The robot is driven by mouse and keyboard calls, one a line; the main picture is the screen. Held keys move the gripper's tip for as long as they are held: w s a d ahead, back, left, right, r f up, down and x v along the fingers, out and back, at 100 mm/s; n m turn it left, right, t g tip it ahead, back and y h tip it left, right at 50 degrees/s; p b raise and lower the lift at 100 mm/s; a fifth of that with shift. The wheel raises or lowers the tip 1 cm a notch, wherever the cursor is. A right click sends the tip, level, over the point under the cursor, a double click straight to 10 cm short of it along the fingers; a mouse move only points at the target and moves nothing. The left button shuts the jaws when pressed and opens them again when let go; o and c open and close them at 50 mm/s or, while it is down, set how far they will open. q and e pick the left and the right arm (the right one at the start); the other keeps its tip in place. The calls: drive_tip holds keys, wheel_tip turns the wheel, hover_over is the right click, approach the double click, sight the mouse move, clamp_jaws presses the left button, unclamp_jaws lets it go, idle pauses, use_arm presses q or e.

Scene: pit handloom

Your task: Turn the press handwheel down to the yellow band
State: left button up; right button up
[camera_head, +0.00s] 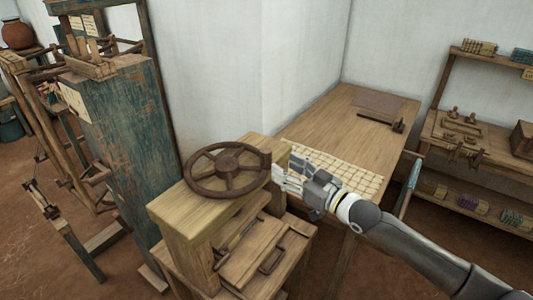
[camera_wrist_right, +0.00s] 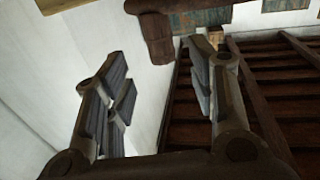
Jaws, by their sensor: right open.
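The brown spoked handwheel (camera_head: 228,168) lies flat on top of the wooden press (camera_head: 180,218) in the head view. My right gripper (camera_head: 279,178) reaches in from the right, its fingers beside the wheel's right rim. In the wrist view the right gripper (camera_wrist_right: 162,75) has its two fingers wide apart with nothing held between them. A dark brown piece (camera_wrist_right: 155,32) shows beyond the fingertips; I cannot tell if it is part of the wheel. I cannot make out a yellow band. My left gripper is not in view.
A wooden table (camera_head: 335,125) with a gridded cloth (camera_head: 335,172) stands behind the right gripper. A worn green post (camera_head: 130,125) of the loom rises left of the press. Shelves (camera_head: 480,150) stand at the right. Bare floor shows at the lower left.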

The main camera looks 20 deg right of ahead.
sight(271, 158)
drive_tip(key=p+x, duration=0.2)
drive_tip(key=x, duration=0.6)
drive_tip(key=shift+w+a, duration=0.1)
drive_tip(key=shift+w, duration=0.05)
clamp_jaws()
